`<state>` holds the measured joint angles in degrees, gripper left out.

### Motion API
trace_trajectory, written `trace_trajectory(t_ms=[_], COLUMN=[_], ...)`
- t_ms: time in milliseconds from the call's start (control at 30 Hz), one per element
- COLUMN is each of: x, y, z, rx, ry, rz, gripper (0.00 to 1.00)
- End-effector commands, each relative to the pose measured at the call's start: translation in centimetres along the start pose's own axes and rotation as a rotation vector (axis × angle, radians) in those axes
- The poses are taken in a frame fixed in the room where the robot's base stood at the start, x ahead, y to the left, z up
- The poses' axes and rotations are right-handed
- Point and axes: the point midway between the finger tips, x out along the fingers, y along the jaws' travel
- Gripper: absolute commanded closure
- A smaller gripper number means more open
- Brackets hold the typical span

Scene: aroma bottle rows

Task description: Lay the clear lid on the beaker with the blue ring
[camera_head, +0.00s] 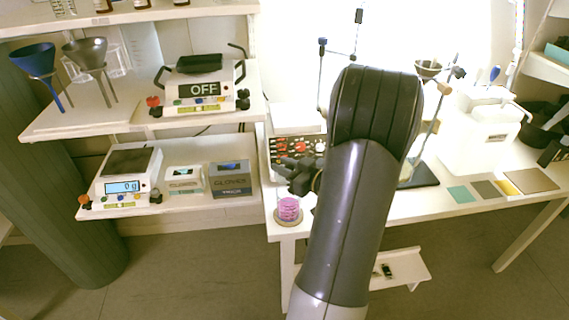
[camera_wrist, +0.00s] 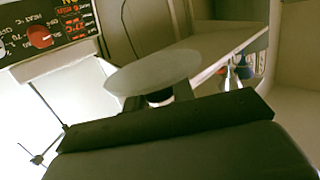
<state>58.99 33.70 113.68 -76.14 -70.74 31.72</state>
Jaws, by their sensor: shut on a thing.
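My gripper (camera_head: 298,176) is above and slightly right of a glass with pink contents (camera_head: 289,209) on a round coaster at the bench's left corner. In the wrist view my gripper (camera_wrist: 165,97) is shut on the clear lid (camera_wrist: 152,73), a pale translucent disc held beyond the fingertips. I cannot make out the lid in the head view. I cannot make out a blue ring on any beaker. My arm hides part of the bench.
A control panel with red knobs (camera_head: 296,150) stands right behind my gripper. A white tank (camera_head: 480,138) and coloured mats (camera_head: 461,194) are at right.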

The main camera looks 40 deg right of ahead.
Motion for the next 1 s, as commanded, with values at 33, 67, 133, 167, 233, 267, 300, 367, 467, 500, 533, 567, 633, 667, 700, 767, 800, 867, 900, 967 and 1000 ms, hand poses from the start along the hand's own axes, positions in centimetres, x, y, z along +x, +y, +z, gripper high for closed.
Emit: trace_trajectory(t_ms=[33,67,133,167,233,267,300,367,467,500,533,567,633,667,700,767,800,867,900,967,1000], x=[0.1,0.2,0.3,0.3,0.4,0.5,0.5,0.6,0.7,0.8,0.8,0.8,0.9,0.9,0.9,0.9,0.9,0.9,0.9,0.9,0.9], y=[0.0,0.0,0.0,0.0,0.0,0.0,0.0,0.0,0.0,0.0,0.0,0.0,0.0,0.0,0.0,0.0,0.0,0.0,0.0,0.0,0.0], z=[0.8,1.0,1.7,1.9,2.7,3.0,3.4,3.8,4.6,4.9,5.1,5.3,5.6,5.7,5.7,5.8,5.8,5.7,5.7,5.7,5.7], rx=[0.0,0.001,0.001,0.001,0.001,0.001,0.001,0.0,0.001,0.002,0.002,0.002,0.001,0.001,0.001,0.001,0.001,0.0,0.0,0.0,0.0], ry=[0.0,0.0,0.0,0.0,0.0,0.0,0.0,0.0,0.0,0.0,-0.001,0.0,0.0,0.0,0.0,0.0,0.0,0.0,0.0,0.0,0.0], rz=[0.0,0.0,0.0,0.0,0.0,0.0,0.0,0.0,0.0,0.0,0.0,0.0,0.0,0.0,0.0,0.0,0.0,0.0,0.0,0.0,0.0], gripper=[0.98,0.98,0.98,0.98,0.98,0.98,0.98,0.98,0.98,0.98,0.98,0.98,0.98,0.98,0.98,0.98,0.98,0.98,0.98,0.98,0.76])
